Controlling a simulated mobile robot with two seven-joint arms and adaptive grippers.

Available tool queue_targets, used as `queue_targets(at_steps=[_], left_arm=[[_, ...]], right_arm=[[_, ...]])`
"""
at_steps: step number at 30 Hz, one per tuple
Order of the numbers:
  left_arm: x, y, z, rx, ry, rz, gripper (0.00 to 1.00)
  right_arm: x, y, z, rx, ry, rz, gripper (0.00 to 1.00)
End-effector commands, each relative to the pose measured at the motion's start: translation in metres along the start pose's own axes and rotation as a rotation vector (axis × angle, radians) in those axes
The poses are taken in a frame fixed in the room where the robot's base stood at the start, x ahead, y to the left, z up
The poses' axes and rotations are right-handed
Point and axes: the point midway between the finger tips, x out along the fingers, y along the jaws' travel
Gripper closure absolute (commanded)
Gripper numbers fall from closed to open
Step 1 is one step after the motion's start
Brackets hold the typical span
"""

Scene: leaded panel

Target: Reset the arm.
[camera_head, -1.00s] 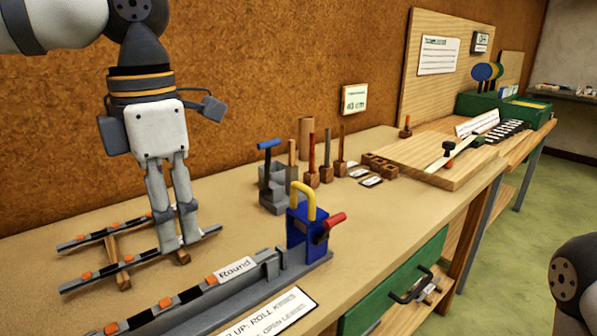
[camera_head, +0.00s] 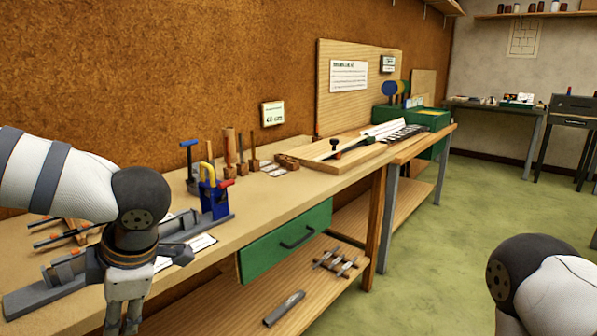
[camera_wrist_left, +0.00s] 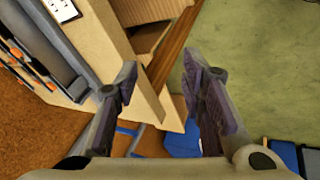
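My left gripper (camera_head: 122,318) hangs in front of the bench's near edge at the lower left of the head view, fingers pointing down. In the left wrist view the two fingers (camera_wrist_left: 158,78) stand well apart with nothing held between them. Only the rounded dark and white part of my right arm shows at the lower right of the head view; its gripper is out of frame.
The workbench (camera_head: 245,210) carries a grey rail (camera_head: 40,300) with a blue clamp (camera_head: 213,200). A green drawer (camera_head: 285,240) and a lower shelf (camera_head: 235,305) are below. Green floor (camera_head: 430,270) is clear to the right.

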Motion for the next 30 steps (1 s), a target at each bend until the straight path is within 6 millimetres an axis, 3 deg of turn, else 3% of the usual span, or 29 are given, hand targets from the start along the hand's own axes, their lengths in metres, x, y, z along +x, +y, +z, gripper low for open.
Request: queue_targets(at_steps=[1, 3, 5, 6, 8, 9, 12, 15, 18, 20, 30], left_arm=[[0.046, -0.013, 0.006, 0.180, 0.050, 0.083, 0.64], [0.100, -0.036, 0.018, 0.488, 0.057, 0.199, 0.64], [0.140, -0.075, 0.028, 0.800, 0.015, 0.253, 0.64], [0.161, -0.107, 0.031, 0.998, -0.034, 0.262, 0.64], [0.183, -0.162, 0.028, 1.267, -0.128, 0.243, 0.64], [0.193, -0.198, 0.022, 1.427, -0.196, 0.215, 0.64], [0.202, -0.278, -0.006, 1.741, -0.371, 0.115, 0.64], [0.197, -0.333, -0.035, 1.939, -0.516, 0.021, 0.64], [0.192, -0.360, -0.055, 2.041, -0.602, -0.035, 0.64], [0.190, -0.367, -0.060, 2.067, -0.627, -0.050, 0.64], [0.189, -0.368, -0.060, 2.071, -0.634, -0.050, 0.64]], right_arm=[[0.001, -0.001, 0.000, -0.001, -0.001, -0.001, 0.60], [0.001, -0.001, 0.000, -0.001, -0.001, -0.001, 0.60], [0.001, -0.001, 0.000, -0.001, -0.002, -0.001, 0.60], [0.001, 0.000, 0.000, -0.001, -0.002, -0.001, 0.60], [0.001, 0.000, 0.001, -0.001, -0.003, 0.000, 0.60], [0.001, 0.000, 0.001, 0.000, -0.003, 0.000, 0.60], [0.001, 0.000, 0.000, 0.000, -0.002, 0.000, 0.60], [0.001, 0.000, 0.000, 0.000, -0.001, 0.000, 0.60], [0.001, 0.000, 0.000, -0.001, -0.001, 0.000, 0.60], [0.001, 0.000, 0.000, -0.001, -0.001, 0.000, 0.60], [0.001, 0.000, 0.000, -0.001, -0.002, 0.000, 0.60]])
